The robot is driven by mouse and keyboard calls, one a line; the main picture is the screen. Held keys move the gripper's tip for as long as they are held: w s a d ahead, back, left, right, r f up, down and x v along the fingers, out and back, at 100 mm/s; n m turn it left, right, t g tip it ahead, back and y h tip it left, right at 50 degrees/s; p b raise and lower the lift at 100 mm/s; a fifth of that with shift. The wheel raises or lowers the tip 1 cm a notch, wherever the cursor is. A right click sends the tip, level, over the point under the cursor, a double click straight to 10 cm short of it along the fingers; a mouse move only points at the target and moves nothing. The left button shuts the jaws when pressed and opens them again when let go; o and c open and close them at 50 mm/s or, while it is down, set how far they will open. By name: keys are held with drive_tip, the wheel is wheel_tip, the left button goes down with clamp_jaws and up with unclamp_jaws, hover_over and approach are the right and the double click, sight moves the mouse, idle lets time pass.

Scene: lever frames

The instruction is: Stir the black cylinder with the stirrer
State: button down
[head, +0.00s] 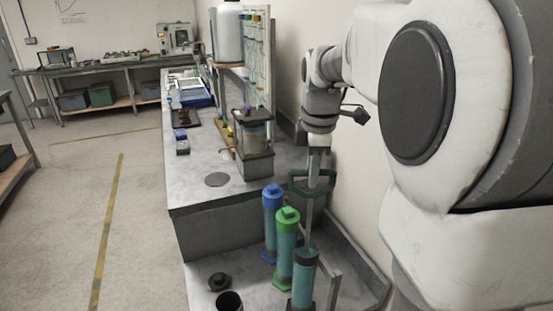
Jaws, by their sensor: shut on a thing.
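The black cylinder (304,283), teal-bodied with a dark top, stands at the front of the lower bench, its base cut off by the picture edge. The stirrer (309,222) has a dark green loop handle and a thin grey rod. The rod runs down to the black cylinder's top and appears to enter it; its lower end is hidden. My gripper (315,172) points down above the cylinder and is shut on the stirrer near its handle. The fingers are small and partly unclear here.
A green-capped cylinder (286,250) and a blue-capped cylinder (271,222) stand close behind, left of the black one. A black lid (219,281) and a dark open cup (230,303) are at the front left. The wall is close on the right.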

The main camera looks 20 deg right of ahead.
drive_tip(key=b, duration=0.3)
hover_over(309, 215)
drive_tip(key=shift+w+d+f, duration=0.1)
drive_tip(key=shift+w+f, duration=0.05)
drive_tip(key=shift+f, duration=0.95)
drive_tip(key=shift+w+d+f, duration=0.1)
drive_tip(key=shift+f, duration=1)
drive_tip(key=shift+f+b, duration=2.45)
drive_tip(key=shift+f, duration=1.3)
wheel_tip(309, 215, up, 8)
drive_tip(key=p, duration=0.6)
drive_tip(key=shift+f+p, duration=0.2)
drive_tip(key=shift+p, duration=0.1)
